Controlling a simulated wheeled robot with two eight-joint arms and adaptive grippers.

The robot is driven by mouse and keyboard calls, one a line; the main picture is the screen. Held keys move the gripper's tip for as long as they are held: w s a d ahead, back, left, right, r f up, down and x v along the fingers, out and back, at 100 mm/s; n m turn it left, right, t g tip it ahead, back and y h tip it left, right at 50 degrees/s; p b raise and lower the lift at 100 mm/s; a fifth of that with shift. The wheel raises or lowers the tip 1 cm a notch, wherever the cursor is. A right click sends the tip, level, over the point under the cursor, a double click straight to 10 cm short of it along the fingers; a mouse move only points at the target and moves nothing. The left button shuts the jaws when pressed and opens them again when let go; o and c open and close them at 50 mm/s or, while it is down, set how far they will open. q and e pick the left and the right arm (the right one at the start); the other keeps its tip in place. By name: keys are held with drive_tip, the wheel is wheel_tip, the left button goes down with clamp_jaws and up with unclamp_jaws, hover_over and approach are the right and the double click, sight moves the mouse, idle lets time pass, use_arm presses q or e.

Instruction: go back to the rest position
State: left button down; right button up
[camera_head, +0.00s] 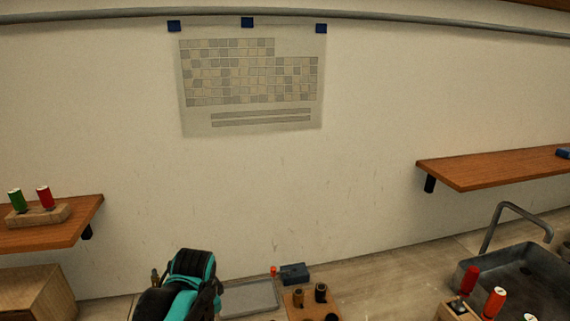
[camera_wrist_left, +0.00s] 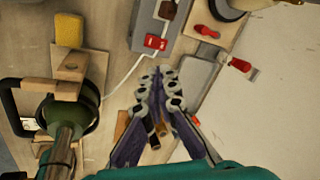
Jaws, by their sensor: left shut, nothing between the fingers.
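My left gripper shows in the left wrist view (camera_wrist_left: 159,82), with its two jointed fingers together and nothing visible held between them. In the head view my teal and black left arm rises at the bottom, left of centre; its fingertips cannot be made out there. The gripper is over a bench. Beyond its fingertips in the wrist view is a grey block with a red switch (camera_wrist_left: 156,42) and a white cable (camera_wrist_left: 122,78). My right gripper is in neither view.
The wrist view shows a green, round-bodied object (camera_wrist_left: 85,115) in a wooden stand at left and a red-handled tool (camera_wrist_left: 207,31). The head view shows a grey tray (camera_head: 250,297), a holed wooden block (camera_head: 300,302), a sink (camera_head: 525,275) and two wall shelves.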

use_arm(q)
drive_tip(key=s+d+f+n+t+h+b, duration=0.1)
drive_tip(key=s+f+n+t+b, duration=0.1)
drive_tip(key=s+f+n, duration=0.3)
drive_tip(key=s+n+t, duration=0.1)
drive_tip(key=s+n, duration=0.3)
drive_tip(key=s, duration=0.4)
drive_tip(key=shift+f+t, duration=0.3)
drive_tip(key=shift+t, duration=0.1)
